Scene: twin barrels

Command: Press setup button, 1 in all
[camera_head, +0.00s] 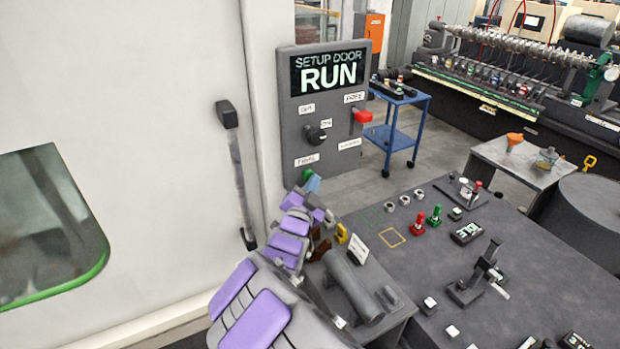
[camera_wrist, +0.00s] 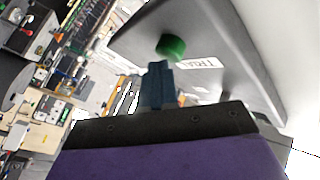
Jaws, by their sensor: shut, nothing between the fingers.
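A grey panel (camera_head: 290,120) stands by the white wall, with a black display reading SETUP DOOR RUN (camera_head: 328,73). A green button (camera_head: 308,174) sits low on the panel below the TRIAL label (camera_head: 307,160); it also shows in the wrist view (camera_wrist: 171,46) beside that label. My gripper (camera_head: 313,182) is at this button, its bluish fingers shut and empty. In the wrist view the fingertips (camera_wrist: 160,67) lie just below the button. Whether they touch it I cannot tell. No label reading setup shows on the button itself.
A black knob (camera_head: 316,134) and a red lever (camera_head: 362,116) are higher on the panel. A vertical handle (camera_head: 236,170) is on the wall to the left. A dark table (camera_head: 540,262) with several buttons and a blue cart (camera_head: 393,138) stand to the right.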

